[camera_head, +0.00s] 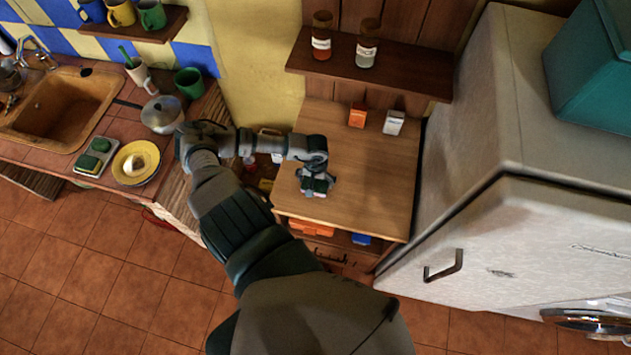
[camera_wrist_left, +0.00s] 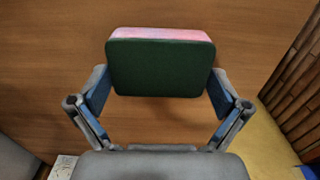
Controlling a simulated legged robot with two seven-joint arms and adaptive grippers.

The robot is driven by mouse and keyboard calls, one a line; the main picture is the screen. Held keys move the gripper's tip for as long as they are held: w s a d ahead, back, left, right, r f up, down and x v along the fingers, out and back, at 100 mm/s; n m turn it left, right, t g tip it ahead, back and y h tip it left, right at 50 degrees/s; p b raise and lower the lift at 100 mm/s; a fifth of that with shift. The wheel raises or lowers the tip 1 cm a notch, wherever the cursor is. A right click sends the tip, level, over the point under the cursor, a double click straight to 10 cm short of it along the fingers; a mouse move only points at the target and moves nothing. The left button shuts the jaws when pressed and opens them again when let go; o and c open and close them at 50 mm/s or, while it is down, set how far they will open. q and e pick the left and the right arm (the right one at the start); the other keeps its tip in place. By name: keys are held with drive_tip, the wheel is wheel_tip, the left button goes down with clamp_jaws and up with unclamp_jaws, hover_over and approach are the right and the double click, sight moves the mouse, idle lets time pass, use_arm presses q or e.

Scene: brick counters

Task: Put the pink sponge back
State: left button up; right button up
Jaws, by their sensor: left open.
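The pink sponge (camera_wrist_left: 160,34) shows in the left wrist view with a dark green scouring side facing the camera and a pink strip along its top. It is over the wooden cabinet top. My left gripper (camera_wrist_left: 158,92) is open, with one finger on each side of the sponge; I cannot tell whether the fingers touch it. In the head view my left gripper (camera_head: 318,186) is above the front left part of the wooden cabinet top (camera_head: 375,205), and the sponge is mostly hidden under it. A sponge holder (camera_head: 93,156) with green sponges stands on the tiled counter. My right gripper is not in view.
An orange box (camera_head: 357,115) and a white box (camera_head: 393,122) stand at the back of the cabinet top. A shelf with two jars (camera_head: 367,45) hangs above. A fridge (camera_head: 500,200) bounds the right. A yellow plate (camera_head: 136,162) and a pot (camera_head: 162,114) stand on the left counter.

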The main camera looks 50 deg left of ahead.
sight(316, 181)
use_arm(q)
wheel_tip(316, 181, up, 11)
drive_tip(key=b, duration=0.2)
drive_tip(key=shift+r, duration=0.15)
idle(0.5)
